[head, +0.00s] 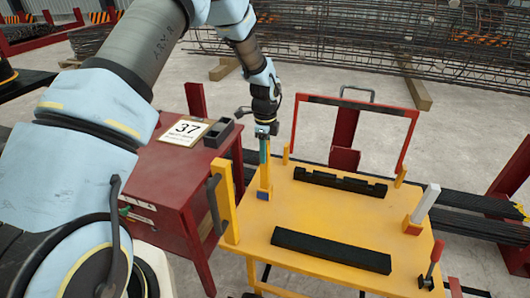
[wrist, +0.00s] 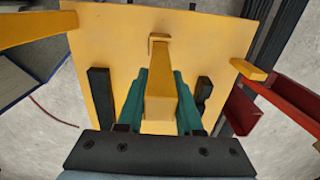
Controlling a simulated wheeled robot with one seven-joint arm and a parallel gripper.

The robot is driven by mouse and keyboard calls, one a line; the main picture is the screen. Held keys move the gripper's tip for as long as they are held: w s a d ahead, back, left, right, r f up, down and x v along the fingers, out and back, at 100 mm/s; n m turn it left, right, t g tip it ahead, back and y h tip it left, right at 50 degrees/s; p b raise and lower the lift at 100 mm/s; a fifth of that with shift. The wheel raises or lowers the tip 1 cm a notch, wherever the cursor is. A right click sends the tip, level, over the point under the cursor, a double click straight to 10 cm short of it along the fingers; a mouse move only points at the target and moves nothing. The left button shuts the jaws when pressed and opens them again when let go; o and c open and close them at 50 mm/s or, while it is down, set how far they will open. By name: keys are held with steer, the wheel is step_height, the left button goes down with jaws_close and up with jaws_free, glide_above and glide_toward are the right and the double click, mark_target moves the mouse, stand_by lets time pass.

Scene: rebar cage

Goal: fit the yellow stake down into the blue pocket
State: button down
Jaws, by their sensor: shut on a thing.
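The yellow stake (head: 265,176) stands about upright at the left side of the yellow table in the head view. My gripper (head: 264,158) is shut on its upper part and points down. In the wrist view the stake (wrist: 159,108) runs away from me between the teal fingers of my gripper (wrist: 160,76). The small blue pocket (head: 264,195) shows right at the stake's lower end in the head view. I cannot tell how far, if at all, the stake is inside it. The pocket is hidden in the wrist view.
The yellow table (head: 320,220) carries a notched black bar (head: 340,182) and a long black bar (head: 331,250). A grey post (head: 425,203) and a red-handled clamp (head: 433,262) stand at right. A red cabinet (head: 165,185) is at left, a red frame (head: 352,103) behind.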

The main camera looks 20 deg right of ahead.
steer(key=shift+f+b, duration=1.25)
steer(key=shift+f, duration=0.9)
steer(key=shift+c, duration=2.4)
jaws_free()
step_height(320, 180, up, 11)
steer(key=shift+f+b, duration=0.1)
steer(key=shift+b, duration=1.1)
